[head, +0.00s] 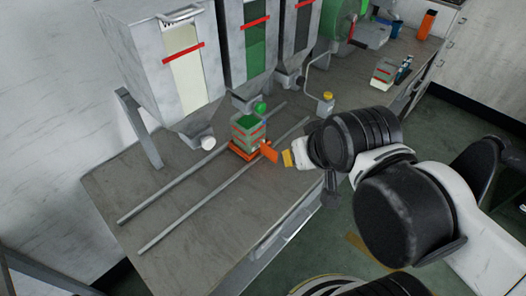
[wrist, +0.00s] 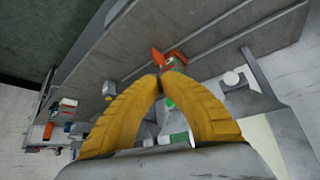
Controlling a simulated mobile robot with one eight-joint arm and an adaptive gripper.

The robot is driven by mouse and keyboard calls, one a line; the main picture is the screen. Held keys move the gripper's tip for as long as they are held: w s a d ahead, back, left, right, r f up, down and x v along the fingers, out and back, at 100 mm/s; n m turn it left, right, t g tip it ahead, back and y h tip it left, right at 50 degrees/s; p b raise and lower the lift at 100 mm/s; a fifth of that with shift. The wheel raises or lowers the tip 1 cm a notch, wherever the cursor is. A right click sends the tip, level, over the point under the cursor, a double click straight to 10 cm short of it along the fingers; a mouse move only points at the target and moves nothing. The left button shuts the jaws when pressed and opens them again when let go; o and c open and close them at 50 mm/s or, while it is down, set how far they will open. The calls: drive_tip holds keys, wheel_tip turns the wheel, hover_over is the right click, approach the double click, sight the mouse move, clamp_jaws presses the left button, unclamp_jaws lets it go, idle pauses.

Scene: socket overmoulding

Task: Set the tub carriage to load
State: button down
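The tub carriage (head: 240,152) is an orange base on two rails, carrying a see-through tub (head: 248,130) with red bands and green showing inside. An orange tab (head: 269,151) sticks out from its right side. The carriage stands in front of the middle hopper. My gripper (head: 287,158) has yellow fingers and is just right of the tab, seemingly with a small gap. In the wrist view the fingertips (wrist: 159,74) come together with nothing visible between them. The orange tab (wrist: 157,55) shows just beyond them, and the fingers hide part of the carriage.
Three hoppers line the back: pale-filled (head: 183,70), green (head: 255,45) and dark (head: 303,28). A white knob (head: 208,143) and a green knob (head: 260,107) stand near the rails. A yellow-topped item (head: 327,102) is further right. The front-left rails (head: 160,232) are clear.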

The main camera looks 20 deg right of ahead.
drive_tip(key=c, duration=1.6)
unclamp_jaws()
drive_tip(key=shift+w, duration=0.1)
drive_tip(key=n+g+y+b, duration=0.2)
drive_tip(key=n+g, duration=0.1)
drive_tip(key=n, duration=0.3)
hover_over(271, 148)
drive_tip(key=s+d, duration=0.2)
drive_tip(key=s, duration=0.2)
wheel_tip(271, 148, down, 13)
drive_tip(key=b+x, duration=0.4)
drive_tip(key=x, duration=0.7)
drive_tip(key=shift+w+a+r, duration=0.1)
clamp_jaws()
